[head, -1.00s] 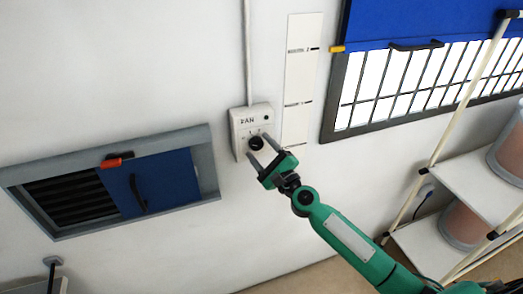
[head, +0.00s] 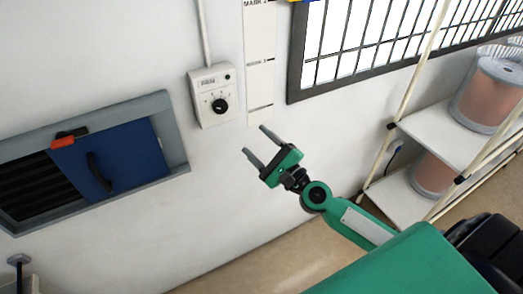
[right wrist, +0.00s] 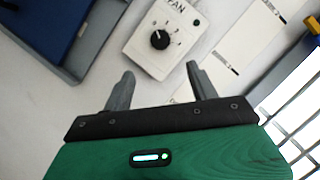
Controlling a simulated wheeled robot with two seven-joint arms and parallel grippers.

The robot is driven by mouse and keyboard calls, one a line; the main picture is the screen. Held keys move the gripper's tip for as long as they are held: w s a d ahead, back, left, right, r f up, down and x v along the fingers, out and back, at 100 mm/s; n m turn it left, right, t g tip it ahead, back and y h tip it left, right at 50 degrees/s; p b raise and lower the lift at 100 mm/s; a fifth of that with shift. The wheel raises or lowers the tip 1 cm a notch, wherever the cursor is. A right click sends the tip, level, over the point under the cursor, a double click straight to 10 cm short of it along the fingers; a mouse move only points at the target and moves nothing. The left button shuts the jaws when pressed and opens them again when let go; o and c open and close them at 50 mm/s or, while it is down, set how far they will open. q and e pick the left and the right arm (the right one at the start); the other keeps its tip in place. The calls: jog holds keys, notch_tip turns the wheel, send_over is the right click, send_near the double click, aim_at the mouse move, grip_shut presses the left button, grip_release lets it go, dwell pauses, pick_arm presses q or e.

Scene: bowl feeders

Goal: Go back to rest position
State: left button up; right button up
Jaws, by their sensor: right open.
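My right gripper (head: 257,144) is open and empty, in front of the white wall, below and to the right of the fan control box. Its two grey fingers also show in the right wrist view (right wrist: 158,86), spread apart with nothing between them. The white fan control box (head: 214,95) is on the wall, with a black knob (head: 220,106); in the right wrist view the box (right wrist: 165,38) lies beyond the fingertips, apart from them. My left gripper is not in view.
A wall vent has a blue sliding panel (head: 115,158) at the left. A marked white strip (head: 260,60) hangs beside the box. A barred window (head: 370,40) is at upper right. A shelf rack (head: 455,130) with clear tubs (head: 490,88) stands at the right.

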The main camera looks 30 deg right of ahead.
jog(key=shift+s+d+f, duration=0.1)
jog(key=shift+s+d, duration=0.05)
jog(key=shift+s, duration=0.25)
